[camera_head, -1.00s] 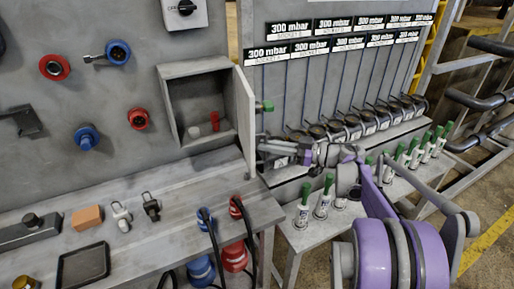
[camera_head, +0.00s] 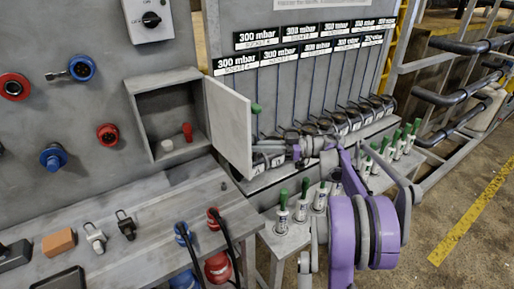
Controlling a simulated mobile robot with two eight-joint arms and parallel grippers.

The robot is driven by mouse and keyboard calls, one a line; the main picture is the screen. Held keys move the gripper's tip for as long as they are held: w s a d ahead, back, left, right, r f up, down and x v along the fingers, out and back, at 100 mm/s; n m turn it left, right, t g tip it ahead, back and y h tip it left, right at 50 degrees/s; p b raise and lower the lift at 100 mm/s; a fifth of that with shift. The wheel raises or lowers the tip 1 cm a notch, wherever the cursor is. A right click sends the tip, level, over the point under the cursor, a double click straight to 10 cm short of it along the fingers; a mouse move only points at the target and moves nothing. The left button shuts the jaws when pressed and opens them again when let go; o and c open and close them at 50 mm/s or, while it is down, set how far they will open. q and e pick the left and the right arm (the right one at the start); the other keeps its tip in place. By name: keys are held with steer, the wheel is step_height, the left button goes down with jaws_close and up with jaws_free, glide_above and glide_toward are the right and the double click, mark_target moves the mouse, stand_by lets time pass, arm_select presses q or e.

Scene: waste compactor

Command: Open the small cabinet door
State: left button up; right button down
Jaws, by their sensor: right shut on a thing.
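The small cabinet (camera_head: 139,119) is a grey open-fronted box on the wall panel. Its grey door (camera_head: 229,128) is hinged on the right side and stands wide open, swung out to the right. A green piece (camera_head: 256,108) sticks out past the door's far edge. My left gripper is not in view.
Below the cabinet, a grey bench (camera_head: 150,215) holds an orange block (camera_head: 58,242) and metal fittings. Green-topped bottles (camera_head: 283,212) stand on a low shelf under my right arm. Several hanging gauges (camera_head: 330,128) line the panel behind the gripper.

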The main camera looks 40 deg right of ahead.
steer(key=shift+w+f, duration=0.1)
steer(key=shift+f, duration=0.05)
steer(key=c, duration=1.3)
jaws_free()
steer(key=o, duration=0.4)
steer(key=shift+w+f, duration=0.1)
steer(key=shift+w, duration=0.25)
steer(key=shift+s, duration=0.25)
steer(key=v, duration=1)
steer(key=shift+s+d, duration=0.2)
steer(key=shift+d, duration=0.1)
